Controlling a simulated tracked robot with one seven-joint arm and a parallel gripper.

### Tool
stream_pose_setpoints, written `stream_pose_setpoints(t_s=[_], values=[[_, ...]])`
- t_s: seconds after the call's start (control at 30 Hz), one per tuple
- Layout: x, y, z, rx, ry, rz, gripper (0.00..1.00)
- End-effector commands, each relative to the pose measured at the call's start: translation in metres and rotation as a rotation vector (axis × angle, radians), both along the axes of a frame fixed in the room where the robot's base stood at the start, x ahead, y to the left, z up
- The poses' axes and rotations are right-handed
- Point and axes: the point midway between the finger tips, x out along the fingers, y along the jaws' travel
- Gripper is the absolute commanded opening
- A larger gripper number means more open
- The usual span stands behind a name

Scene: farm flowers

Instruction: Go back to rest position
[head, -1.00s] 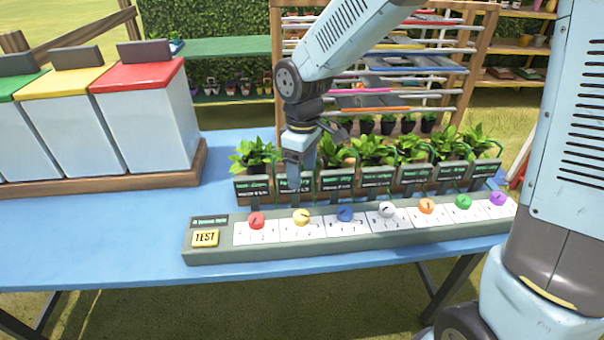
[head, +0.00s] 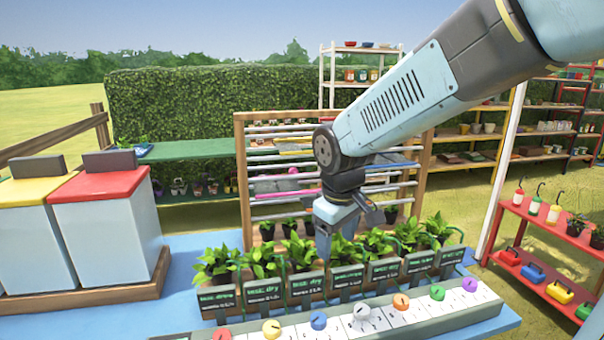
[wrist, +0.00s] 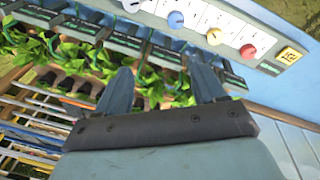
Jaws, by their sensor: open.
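My gripper (head: 340,245) hangs from my arm over the row of potted plants in the head view, its fingers in front of the middle plants. In the wrist view my gripper (wrist: 165,88) shows two fingers apart with nothing between them. Beyond them are the green plants (wrist: 100,65) and the control panel (wrist: 205,22) with coloured knobs. In the head view the plants stand behind small dark label signs (head: 263,292). The panel (head: 390,318) runs along the table's front edge, partly cut off below. I cannot tell whether the fingers touch a plant.
Bins with a red lid (head: 102,187) and a yellow lid (head: 30,190) stand at the left of the blue table (head: 195,250). A wooden rack (head: 240,175) stands behind the plants. A red shelf (head: 545,215) with bottles stands at the right. Open air lies above the rack.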

Motion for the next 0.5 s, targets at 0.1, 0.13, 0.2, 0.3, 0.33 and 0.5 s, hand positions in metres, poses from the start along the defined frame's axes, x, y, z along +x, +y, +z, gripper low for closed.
stream_pose_setpoints(t_s=[0.1, 0.13, 0.2, 0.3, 0.33, 0.5], values=[[-0.010, -0.031, 0.020, 0.023, -0.050, -0.111, 0.69], [-0.013, -0.039, 0.025, 0.029, -0.062, -0.141, 0.69], [-0.021, -0.055, 0.035, 0.045, -0.088, -0.204, 0.69], [-0.034, -0.078, 0.047, 0.073, -0.125, -0.295, 0.69], [-0.038, -0.084, 0.051, 0.081, -0.136, -0.323, 0.69], [-0.064, -0.119, 0.068, 0.138, -0.197, -0.473, 0.69]])
